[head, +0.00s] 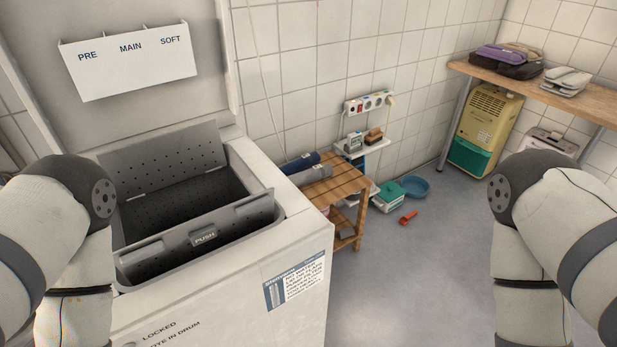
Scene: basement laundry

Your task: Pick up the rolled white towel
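A pale grey-white roll (311,176), which may be the rolled white towel, lies on top of a slatted wooden stand (345,184) beside the washing machine. A dark blue roll (300,162) lies right behind it. Part of the pale roll is close to the machine's edge, and its exact shape is too small to tell. My two arms show at the left and right edges, bent downward. Both grippers are below the picture, so neither is seen near the roll.
The top-loading washing machine (215,285) stands open at the left, with its drum flaps up. A teal basin (415,186) and a red object (408,217) lie on the floor. A wooden bench (590,97) stands at the right. The middle floor is clear.

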